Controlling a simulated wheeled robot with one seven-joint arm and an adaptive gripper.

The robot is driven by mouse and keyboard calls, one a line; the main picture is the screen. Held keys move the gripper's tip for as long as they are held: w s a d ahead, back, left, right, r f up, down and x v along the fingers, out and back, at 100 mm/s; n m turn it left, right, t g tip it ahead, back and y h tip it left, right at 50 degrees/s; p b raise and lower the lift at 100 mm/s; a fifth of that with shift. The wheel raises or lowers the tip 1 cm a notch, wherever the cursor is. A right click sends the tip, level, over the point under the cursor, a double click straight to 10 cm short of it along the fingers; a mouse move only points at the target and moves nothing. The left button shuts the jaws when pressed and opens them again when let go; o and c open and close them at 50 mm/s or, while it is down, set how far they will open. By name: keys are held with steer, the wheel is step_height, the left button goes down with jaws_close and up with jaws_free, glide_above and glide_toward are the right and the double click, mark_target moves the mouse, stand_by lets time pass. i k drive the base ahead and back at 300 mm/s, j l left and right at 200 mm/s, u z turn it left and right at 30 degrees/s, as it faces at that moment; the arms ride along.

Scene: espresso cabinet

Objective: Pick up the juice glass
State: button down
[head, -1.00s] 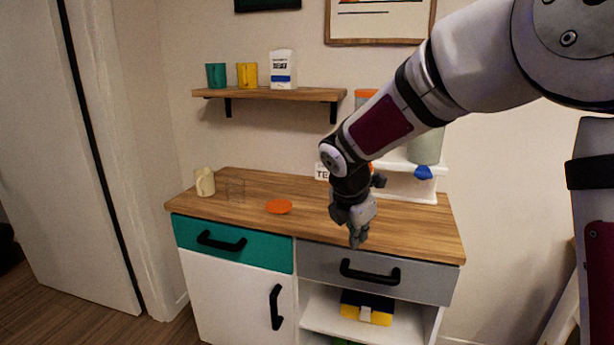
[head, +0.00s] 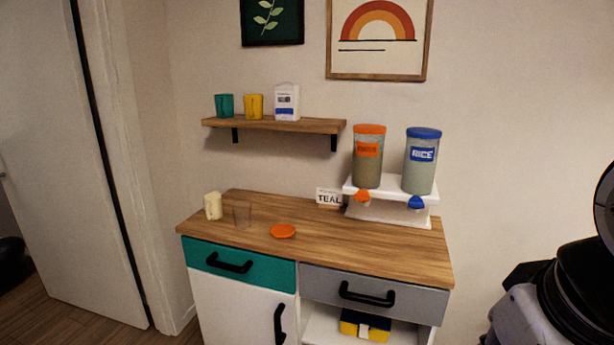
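The juice glass (head: 242,217) is a small clear tumbler standing upright on the left part of the wooden cabinet top. It is close to the right of a cream mug (head: 213,206) and to the left of an orange disc (head: 283,231). My gripper is outside the head view. Only dark and light parts of my own body show at the right edge, well away from the glass.
A shelf (head: 275,124) with two cups and a carton hangs above the left side.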

mark_target(240, 210)
steer(key=i+j, duration=0.6)
steer(key=j, duration=0.15)
steer(key=i+j, duration=0.55)
steer(key=j, duration=0.15)
steer(key=i+j, duration=0.6)
steer(key=j, duration=0.15)
